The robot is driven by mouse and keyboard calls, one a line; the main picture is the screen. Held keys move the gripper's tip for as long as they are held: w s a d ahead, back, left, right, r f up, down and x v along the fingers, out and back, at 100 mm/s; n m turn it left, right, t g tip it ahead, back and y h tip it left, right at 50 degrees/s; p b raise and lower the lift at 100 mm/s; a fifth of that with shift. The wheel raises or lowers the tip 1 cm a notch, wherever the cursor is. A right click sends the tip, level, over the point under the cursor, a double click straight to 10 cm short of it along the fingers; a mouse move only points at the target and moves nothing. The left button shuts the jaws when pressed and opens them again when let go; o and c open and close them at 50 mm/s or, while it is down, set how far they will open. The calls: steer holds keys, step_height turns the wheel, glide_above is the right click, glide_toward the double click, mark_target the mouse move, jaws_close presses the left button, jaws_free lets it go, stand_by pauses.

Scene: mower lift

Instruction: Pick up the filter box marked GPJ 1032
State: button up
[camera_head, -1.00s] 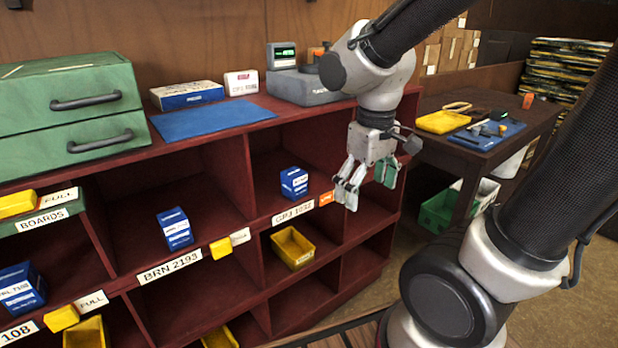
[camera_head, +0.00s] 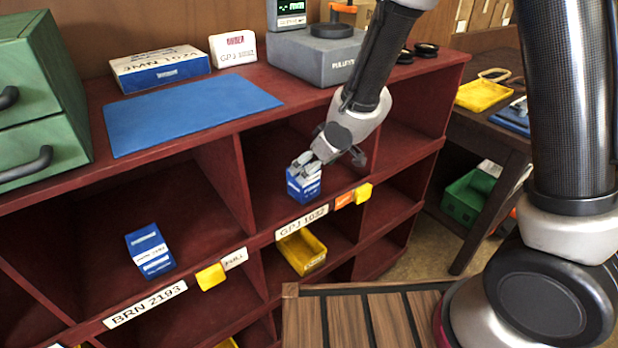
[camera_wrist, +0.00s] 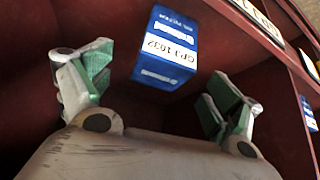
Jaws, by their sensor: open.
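The filter box marked GPJ 1032 (camera_head: 303,187) is blue with a white label and stands in the shelf compartment above the GPJ 1032 tag (camera_head: 302,221). In the wrist view the box (camera_wrist: 168,48) shows its label "GPJ 1032" and lies ahead of and between the fingers. My gripper (camera_head: 304,164) reaches into that compartment at the box's top; in the wrist view my gripper (camera_wrist: 155,95) is open with green-padded fingers spread apart. The head view does not show clearly whether the fingertips touch the box; the wrist view shows them apart from it.
Red compartment walls and the shelf top surround my gripper. Another blue box (camera_head: 149,250) stands in the BRN 2193 compartment (camera_head: 145,303). A yellow bin (camera_head: 301,252) is below. A yellow tab (camera_head: 363,193) sits on the shelf edge. A grey scale (camera_head: 318,62) stands on top.

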steer(key=x, duration=0.7)
steer(key=shift+s+d+f, duration=0.2)
steer(key=shift+s+f, duration=0.05)
steer(key=shift+s, duration=0.05)
steer(key=c, duration=1.4)
